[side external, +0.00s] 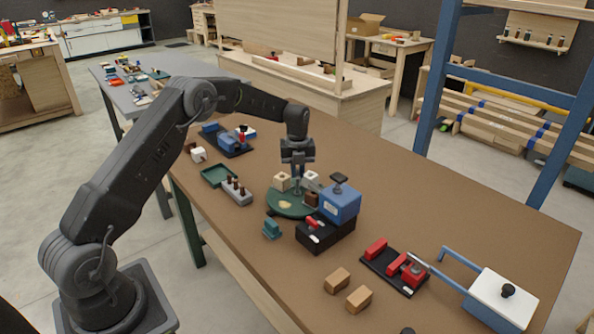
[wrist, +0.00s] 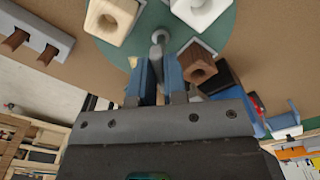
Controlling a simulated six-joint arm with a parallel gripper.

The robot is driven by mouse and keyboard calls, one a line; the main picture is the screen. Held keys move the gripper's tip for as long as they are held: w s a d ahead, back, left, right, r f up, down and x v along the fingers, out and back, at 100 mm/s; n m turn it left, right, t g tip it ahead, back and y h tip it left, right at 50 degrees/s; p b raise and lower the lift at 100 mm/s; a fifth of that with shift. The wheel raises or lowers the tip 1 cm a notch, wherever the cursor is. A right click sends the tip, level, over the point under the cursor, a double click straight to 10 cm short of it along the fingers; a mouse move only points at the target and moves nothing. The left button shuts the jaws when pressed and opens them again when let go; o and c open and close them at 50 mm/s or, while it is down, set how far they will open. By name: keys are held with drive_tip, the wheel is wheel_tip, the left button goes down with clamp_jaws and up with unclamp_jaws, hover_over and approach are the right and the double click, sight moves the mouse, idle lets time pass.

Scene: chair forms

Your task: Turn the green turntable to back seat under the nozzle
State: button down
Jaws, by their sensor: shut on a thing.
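The green turntable (side external: 287,208) lies flat on the brown table, and part of it fills the top of the wrist view (wrist: 218,32). On it stand a light wood block (side external: 282,182), a white block (side external: 312,180) and a dark brown block (side external: 311,199), each with a hole, as the wrist view shows. A blue box with a black knob (side external: 340,203) stands at its right edge on a black base (side external: 325,236). I cannot tell which part is the nozzle. My gripper (side external: 296,175) points down over the turntable and is shut on its grey upright peg (wrist: 158,42).
A grey rack with brown pegs (side external: 236,191) and a green tray (side external: 218,174) lie to the left. A teal block (side external: 271,229) sits in front. Red clamps (side external: 395,265), wooden blocks (side external: 337,280) and a white lidded box (side external: 500,298) are to the right.

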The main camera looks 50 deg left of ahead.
drive_tip(key=shift+m, duration=1)
drive_tip(key=c, duration=1.2)
unclamp_jaws()
drive_tip(key=shift+o, duration=0.2)
wheel_tip(320, 180, up, 14)
